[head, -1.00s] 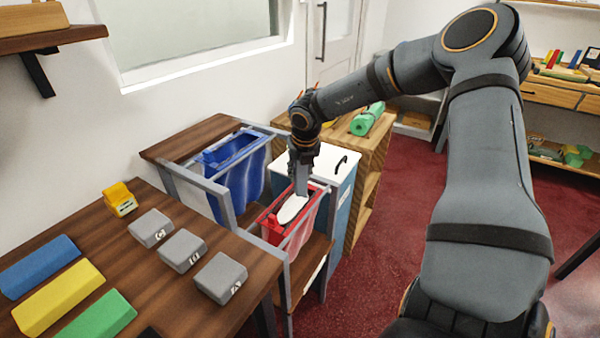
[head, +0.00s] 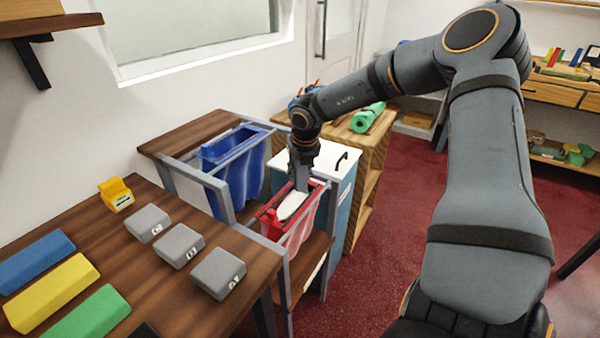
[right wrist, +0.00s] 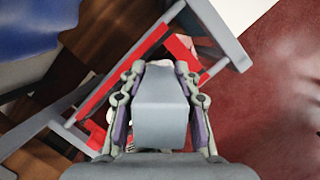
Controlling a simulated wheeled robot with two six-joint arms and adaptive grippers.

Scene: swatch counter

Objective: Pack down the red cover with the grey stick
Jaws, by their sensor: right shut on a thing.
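The red cover (head: 301,232) hangs in a metal frame at the end of the wooden counter in the head view. Its red edge also shows in the right wrist view (right wrist: 128,73). My right gripper (head: 303,168) is above the frame, pointing down. It is shut on the grey stick (right wrist: 160,118), which shows between its fingers in the right wrist view. The stick's lower part (head: 302,186) reaches down to the opening of the cover. A white rounded piece (head: 292,206) shows in the opening by the stick; I cannot tell whether they touch. My left gripper is not in view.
A blue bag (head: 245,172) hangs in the frame behind. A white-topped cabinet (head: 325,160) stands close to the right of the gripper. Grey blocks (head: 180,245), a yellow dispenser (head: 117,196) and coloured bars (head: 52,293) lie on the counter.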

